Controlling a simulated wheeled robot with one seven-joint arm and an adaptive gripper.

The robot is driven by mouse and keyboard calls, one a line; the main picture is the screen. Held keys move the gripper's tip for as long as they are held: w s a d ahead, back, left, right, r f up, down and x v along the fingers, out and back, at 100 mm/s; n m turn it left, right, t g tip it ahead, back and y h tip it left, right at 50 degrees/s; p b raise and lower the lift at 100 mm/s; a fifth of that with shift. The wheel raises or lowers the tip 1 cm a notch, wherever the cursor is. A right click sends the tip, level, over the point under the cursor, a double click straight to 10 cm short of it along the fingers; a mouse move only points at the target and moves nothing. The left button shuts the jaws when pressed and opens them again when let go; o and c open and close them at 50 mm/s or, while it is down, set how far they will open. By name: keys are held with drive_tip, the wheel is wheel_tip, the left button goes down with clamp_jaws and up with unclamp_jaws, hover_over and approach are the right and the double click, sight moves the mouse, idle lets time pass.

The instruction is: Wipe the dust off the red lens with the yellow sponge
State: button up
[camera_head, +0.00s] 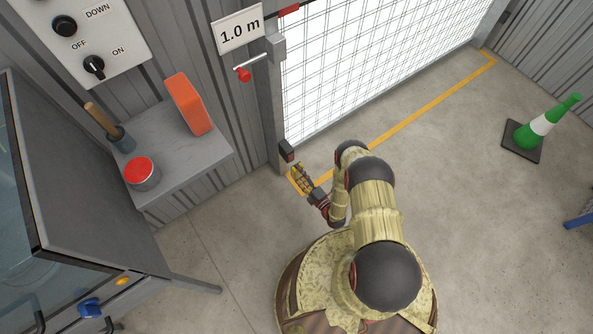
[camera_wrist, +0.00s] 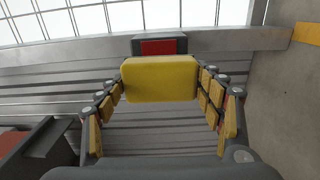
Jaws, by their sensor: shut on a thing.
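My gripper (camera_head: 301,180) is low beside the gate post in the head view. In the wrist view its fingers are closed on the two ends of a yellow sponge (camera_wrist: 160,80). The red lens (camera_wrist: 158,47) sits in a dark housing just beyond the sponge, near the picture's top middle. The sponge's edge comes up close to the housing's lower side; I cannot tell whether they touch. The dark housing (camera_head: 286,149) shows on the post in the head view, with its red face hidden. Dust on the lens is too small to make out.
A mesh gate (camera_head: 370,60) stands behind my arm. A green cone (camera_head: 538,125) is far right. The floor between is clear.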

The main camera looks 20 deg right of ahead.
drive_tip(key=shift+s, duration=0.1)
drive_tip(key=shift+v, duration=1.5)
